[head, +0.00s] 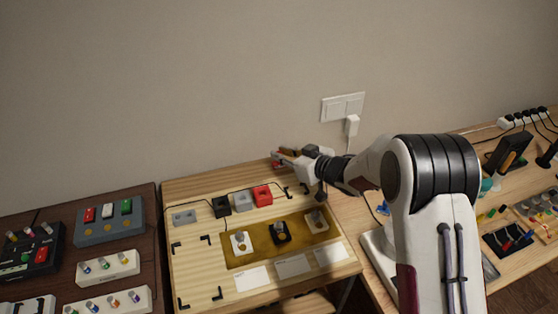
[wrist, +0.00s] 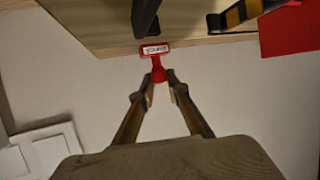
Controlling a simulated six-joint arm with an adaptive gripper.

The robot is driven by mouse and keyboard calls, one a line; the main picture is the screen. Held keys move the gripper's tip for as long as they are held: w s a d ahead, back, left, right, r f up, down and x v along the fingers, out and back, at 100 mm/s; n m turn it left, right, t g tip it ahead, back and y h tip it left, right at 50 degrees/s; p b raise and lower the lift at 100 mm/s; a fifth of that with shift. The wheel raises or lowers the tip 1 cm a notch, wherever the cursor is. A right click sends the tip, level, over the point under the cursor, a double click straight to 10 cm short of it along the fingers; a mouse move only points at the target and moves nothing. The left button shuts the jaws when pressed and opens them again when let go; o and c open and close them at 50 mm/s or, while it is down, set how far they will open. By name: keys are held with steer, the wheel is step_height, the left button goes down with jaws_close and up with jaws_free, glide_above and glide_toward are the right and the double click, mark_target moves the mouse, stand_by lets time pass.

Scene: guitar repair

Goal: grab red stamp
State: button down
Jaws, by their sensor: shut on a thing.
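The red stamp (wrist: 157,70) is between the fingertips of my gripper (wrist: 160,84) in the wrist view. Its red handle is toward the fingers and its flat red head, with a white lettered face, points away from them. In the head view my gripper (head: 281,160) is at the back edge of the light wooden board, close to the wall, shut on the stamp. Only a small bit of red shows at the fingertips there, so most of the stamp is hidden.
The wooden board (head: 201,265) holds a red block (head: 262,195), grey and black blocks, and a brass tray (head: 234,262) with three stamps. White cards (head: 292,266) lie in front. A wall socket (head: 343,106) with a plug is behind my arm. Control boxes (head: 110,218) stand at left.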

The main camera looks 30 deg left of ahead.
steer(key=shift+r, duration=0.1)
step_height(320, 180, up, 10)
stand_by(0.8)
